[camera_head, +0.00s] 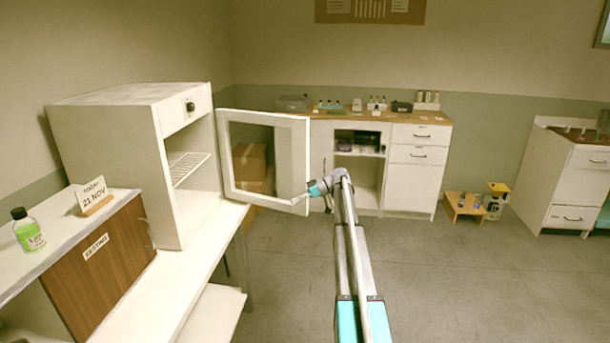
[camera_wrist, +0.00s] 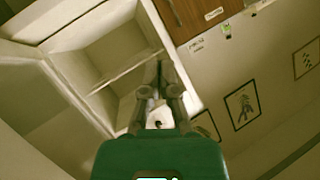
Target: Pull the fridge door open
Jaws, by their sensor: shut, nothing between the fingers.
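The small white fridge (camera_head: 130,150) stands on the bench at the left. Its framed glass door (camera_head: 303,160) is swung wide open to the right, and the interior (camera_head: 188,160) with a wire shelf shows. My gripper (camera_head: 300,199) is at the lower free-edge side of the door; I cannot tell if it touches. In the wrist view my gripper (camera_wrist: 160,75) is shut with nothing between its fingers. The open fridge interior (camera_wrist: 100,65) shows beyond it, tilted in that view.
A green bottle (camera_head: 28,230) and a date card (camera_head: 93,195) stand on the counter at the left. A cabinet with drawers (camera_head: 418,155) stands along the back wall. A low wooden stool (camera_head: 463,206) is on the floor.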

